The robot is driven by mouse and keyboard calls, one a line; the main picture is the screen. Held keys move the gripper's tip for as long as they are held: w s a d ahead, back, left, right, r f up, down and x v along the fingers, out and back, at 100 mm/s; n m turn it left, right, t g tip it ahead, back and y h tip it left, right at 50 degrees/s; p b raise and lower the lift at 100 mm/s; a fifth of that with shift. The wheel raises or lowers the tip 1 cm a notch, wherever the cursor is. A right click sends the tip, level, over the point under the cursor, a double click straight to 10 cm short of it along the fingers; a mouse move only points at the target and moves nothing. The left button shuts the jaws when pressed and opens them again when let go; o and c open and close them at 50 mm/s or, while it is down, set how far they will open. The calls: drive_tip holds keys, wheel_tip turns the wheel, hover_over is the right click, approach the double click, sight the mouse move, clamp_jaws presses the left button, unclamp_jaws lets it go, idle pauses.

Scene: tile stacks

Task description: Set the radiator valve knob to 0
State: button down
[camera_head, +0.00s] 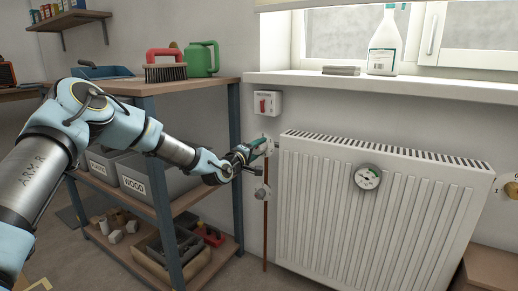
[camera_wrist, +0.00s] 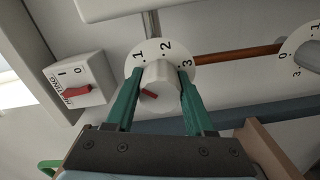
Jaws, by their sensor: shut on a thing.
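A white valve knob (camera_wrist: 160,78) with a red mark sits on a round white dial plate (camera_wrist: 178,49) in the wrist view. The numbers 1, 2 and 3 show on the plate; its 0 is not visible, and part of the plate is hidden by the knob and fingers. The red mark lies on the knob's front, toward the lower left of the wrist view. My gripper (camera_wrist: 161,88) is shut on the knob, one green finger on each side. In the head view my gripper (camera_head: 262,148) is at the radiator's upper left corner, largely covering the knob.
A second dial (camera_wrist: 306,60) is along the copper pipe (camera_wrist: 238,53). The white radiator (camera_head: 340,215) carries a round gauge (camera_head: 367,177). Another knob (camera_head: 512,189) is at its right. A shelf unit (camera_head: 170,215) stands left.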

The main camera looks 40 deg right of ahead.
drive_tip(key=n, duration=0.4)
drive_tip(key=shift+f+n+b, duration=0.1)
drive_tip(key=shift+n+b, duration=0.7)
drive_tip(key=shift+n, duration=1.3)
drive_tip(key=shift+c, duration=1.3)
unclamp_jaws()
drive_tip(key=shift+r, duration=0.2)
drive_tip(key=p+v, duration=0.1)
drive_tip(key=v, duration=1)
drive_tip(key=shift+p, duration=0.35)
